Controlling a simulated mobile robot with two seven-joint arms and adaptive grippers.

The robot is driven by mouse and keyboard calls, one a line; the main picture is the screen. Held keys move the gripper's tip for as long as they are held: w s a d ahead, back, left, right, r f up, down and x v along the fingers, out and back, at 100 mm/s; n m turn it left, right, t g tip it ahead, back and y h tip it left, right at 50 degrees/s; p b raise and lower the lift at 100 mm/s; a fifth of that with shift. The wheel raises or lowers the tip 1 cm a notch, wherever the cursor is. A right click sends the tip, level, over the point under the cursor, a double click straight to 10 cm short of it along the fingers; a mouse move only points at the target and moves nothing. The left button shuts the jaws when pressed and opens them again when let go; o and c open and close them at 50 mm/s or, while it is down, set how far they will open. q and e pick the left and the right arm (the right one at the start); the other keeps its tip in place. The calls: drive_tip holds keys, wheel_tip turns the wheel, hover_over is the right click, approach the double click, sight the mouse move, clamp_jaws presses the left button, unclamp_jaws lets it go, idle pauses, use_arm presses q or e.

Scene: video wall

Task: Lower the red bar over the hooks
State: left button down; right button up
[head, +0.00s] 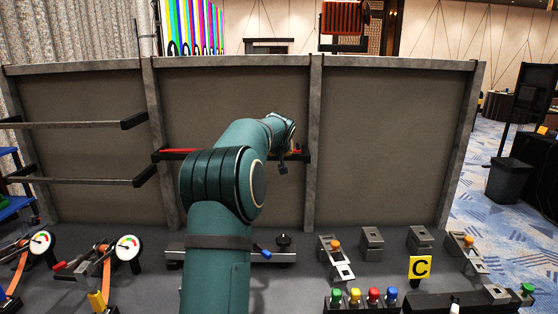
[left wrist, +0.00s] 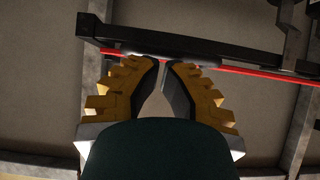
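The thin red bar (head: 178,151) lies along a black rail (head: 303,157) on the middle grey panel in the head view. My left arm hides its middle. In the left wrist view the red bar (left wrist: 262,74) runs across behind my fingertips, along the lower side of the black rail (left wrist: 200,42). My left gripper (left wrist: 162,63) has its tips close together at the bar and looks shut on it; the contact itself is hidden. In the head view my left gripper (head: 290,150) is mostly hidden behind its wrist. The hooks are not clear to see. My right gripper is out of view.
Two more black-ended rails (head: 75,125) stick out at the left panel. Below stand gauges (head: 128,247), clamps and grey blocks (head: 371,240) on the dark bench, with coloured knobs (head: 373,296) at the front. The right panel (head: 390,140) is bare.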

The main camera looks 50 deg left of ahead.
use_arm(q)
drive_tip(key=s+d+f+b, duration=0.2)
drive_tip(key=s+d+b, duration=0.1)
drive_tip(key=s+d, duration=0.2)
drive_tip(key=shift+s+d, duration=0.4)
drive_tip(key=shift+d, duration=0.75)
